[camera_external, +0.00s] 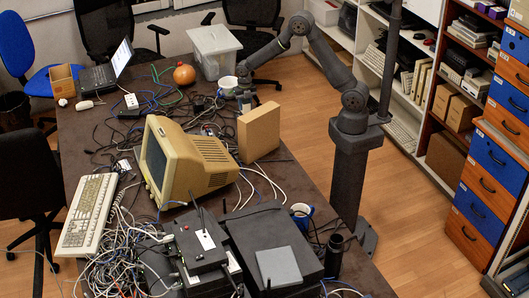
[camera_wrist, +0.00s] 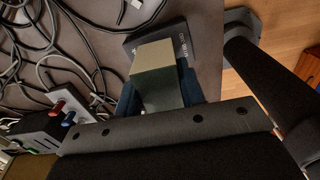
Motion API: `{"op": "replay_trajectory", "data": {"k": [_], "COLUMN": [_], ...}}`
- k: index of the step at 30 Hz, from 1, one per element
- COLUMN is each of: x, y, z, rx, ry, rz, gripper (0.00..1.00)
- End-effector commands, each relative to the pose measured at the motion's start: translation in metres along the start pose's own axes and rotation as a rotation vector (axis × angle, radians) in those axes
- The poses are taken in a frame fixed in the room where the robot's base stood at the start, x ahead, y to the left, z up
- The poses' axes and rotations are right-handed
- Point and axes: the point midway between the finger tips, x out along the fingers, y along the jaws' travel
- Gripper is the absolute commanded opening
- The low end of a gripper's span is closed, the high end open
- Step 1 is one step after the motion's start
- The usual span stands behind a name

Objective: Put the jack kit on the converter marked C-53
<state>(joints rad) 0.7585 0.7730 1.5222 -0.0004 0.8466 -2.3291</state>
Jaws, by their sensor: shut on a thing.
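My gripper (camera_wrist: 160,94) is shut on a small box with a grey-green top (camera_wrist: 155,68), which I take to be the jack kit. A flat black device (camera_wrist: 182,46) with white lettering lies on the table just beyond and partly behind the held box in the wrist view. It may be the converter, but I cannot read its mark clearly. I cannot tell whether the box touches it. In the external view my gripper (camera_external: 244,99) is low over the far right part of the table. The held box and the black device are not clear there.
A white mug (camera_external: 228,86) stands close to my gripper. A tan box (camera_external: 258,134) and a beige monitor (camera_external: 190,160) stand nearer the camera. Loose cables (camera_wrist: 65,50) lie left of the black device. A box with red and blue terminals (camera_wrist: 65,112) is at lower left.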

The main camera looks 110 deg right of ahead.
Motion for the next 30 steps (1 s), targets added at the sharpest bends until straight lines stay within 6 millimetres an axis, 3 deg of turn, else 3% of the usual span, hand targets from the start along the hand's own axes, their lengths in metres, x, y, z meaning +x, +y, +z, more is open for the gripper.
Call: {"op": "replay_trajectory", "data": {"k": [3,14,15,18,30], "x": [0.016,0.021,0.021,0.021,0.012], "y": [0.000,0.000,0.000,0.000,0.000], "z": [0.000,0.000,0.000,0.000,0.001], "rx": [0.000,0.000,0.000,0.000,0.000], "ry": [0.001,0.000,0.000,0.000,-0.002], "rz": [-0.002,0.000,-0.001,0.000,0.001], "gripper": [0.11,0.11,0.38,0.58,0.58]}}
